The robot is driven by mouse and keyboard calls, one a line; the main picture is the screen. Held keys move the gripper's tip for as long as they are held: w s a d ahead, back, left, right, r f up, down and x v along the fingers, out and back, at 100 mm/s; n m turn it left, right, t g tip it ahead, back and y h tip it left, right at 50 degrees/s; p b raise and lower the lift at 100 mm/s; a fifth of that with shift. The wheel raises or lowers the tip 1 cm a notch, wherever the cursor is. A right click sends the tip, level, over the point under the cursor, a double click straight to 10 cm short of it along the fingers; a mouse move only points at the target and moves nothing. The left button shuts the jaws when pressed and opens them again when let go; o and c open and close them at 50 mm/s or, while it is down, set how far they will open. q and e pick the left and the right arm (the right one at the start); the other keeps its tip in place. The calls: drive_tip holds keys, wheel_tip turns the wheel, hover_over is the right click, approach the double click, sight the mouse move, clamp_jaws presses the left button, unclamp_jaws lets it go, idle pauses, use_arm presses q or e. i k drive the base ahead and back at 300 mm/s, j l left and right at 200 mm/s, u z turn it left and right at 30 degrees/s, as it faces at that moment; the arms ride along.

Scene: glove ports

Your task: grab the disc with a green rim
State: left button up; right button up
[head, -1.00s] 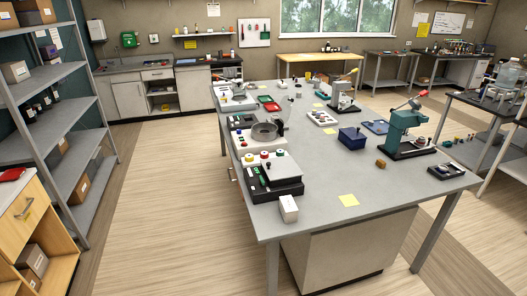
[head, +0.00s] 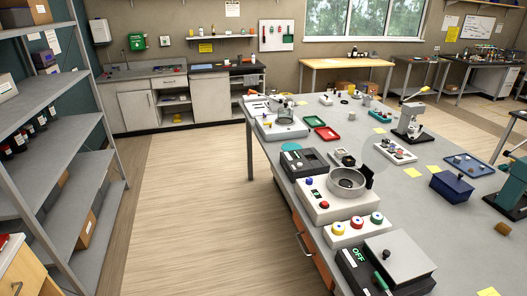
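A small round piece with a green rim (head: 377,218) sits at the right end of a white block (head: 358,236) on the grey table. It is too small to tell whether this is a loose disc or part of the block. Beside it on the same block are a red-rimmed piece (head: 357,222) and a yellow-rimmed piece (head: 338,228). A flat teal round thing (head: 291,147) lies farther back near the table's left edge. Neither of my grippers is in view.
The long grey table (head: 452,243) fills the right side, with machines along its left edge. A black box marked OFF (head: 358,255) stands in front of the white block. Grey shelving (head: 55,130) stands at left. The wood floor (head: 190,210) between is clear.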

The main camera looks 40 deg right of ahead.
sight(377, 218)
drive_tip(key=i, duration=0.7)
drive_tip(key=i+z, duration=0.15)
drive_tip(key=i, duration=0.55)
drive_tip(key=i+j, duration=0.2)
drive_tip(key=i, duration=0.5)
drive_tip(key=i+z, duration=0.15)
drive_tip(key=z, duration=2.1)
